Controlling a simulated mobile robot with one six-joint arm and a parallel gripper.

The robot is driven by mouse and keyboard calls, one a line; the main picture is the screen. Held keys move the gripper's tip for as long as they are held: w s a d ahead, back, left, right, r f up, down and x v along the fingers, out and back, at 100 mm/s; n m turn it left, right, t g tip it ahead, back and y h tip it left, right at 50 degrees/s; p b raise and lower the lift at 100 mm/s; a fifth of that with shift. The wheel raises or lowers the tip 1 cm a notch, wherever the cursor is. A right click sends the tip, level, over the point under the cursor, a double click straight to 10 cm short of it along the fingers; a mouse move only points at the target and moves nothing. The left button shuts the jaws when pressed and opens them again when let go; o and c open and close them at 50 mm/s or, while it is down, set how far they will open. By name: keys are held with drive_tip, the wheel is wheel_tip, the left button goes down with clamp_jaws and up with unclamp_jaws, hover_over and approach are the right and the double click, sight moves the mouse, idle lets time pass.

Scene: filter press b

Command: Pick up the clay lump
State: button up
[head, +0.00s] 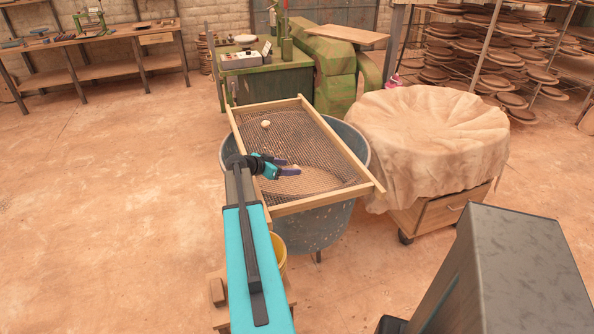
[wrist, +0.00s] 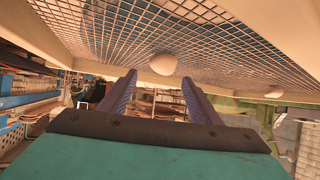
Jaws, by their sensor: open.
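A pale, rounded clay lump (head: 296,168) rests on the wire mesh of a wooden-framed sieve (head: 325,136), close to my fingertips. In the wrist view a pale lump (wrist: 163,64) shows just beyond the gap between the fingers. A second pale lump (head: 265,124) lies on the mesh towards the far left corner. My gripper (head: 284,166) is open and empty, low over the mesh, with its purple fingers on either side of a clear gap. The wrist view also shows the open gripper (wrist: 159,79). Whether a finger touches the near lump I cannot tell.
The sieve lies across a grey-blue tub (head: 325,225). A cloth-covered cart (head: 430,135) stands close on the right. A yellow bucket (head: 279,253) is below my arm. A green machine (head: 325,65) stands behind. Open floor lies to the left.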

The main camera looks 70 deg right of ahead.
sight(297, 167)
drive_tip(key=shift+p+x, duration=0.55)
drive_tip(key=shift+x, duration=1.25)
drive_tip(key=c, duration=1.1)
drive_tip(key=shift+c, duration=0.2)
drive_tip(key=shift+r, duration=0.15)
drive_tip(key=shift+r+b, duration=0.5)
drive_tip(key=shift+r, duration=0.2)
drive_tip(key=shift+r+b, duration=0.4)
drive_tip(key=shift+r, duration=0.5)
drive_tip(key=w+a+b, duration=0.1)
drive_tip(key=w+a, duration=0.1)
drive_tip(key=a, duration=0.3)
drive_tip(key=w+a+r+b, duration=0.1)
drive_tip(key=a, duration=0.4)
drive_tip(key=w+a+b, duration=0.2)
drive_tip(key=a, duration=0.3)
drive_tip(key=shift+w+r, duration=0.3)
drive_tip(key=shift+w, duration=0.05)
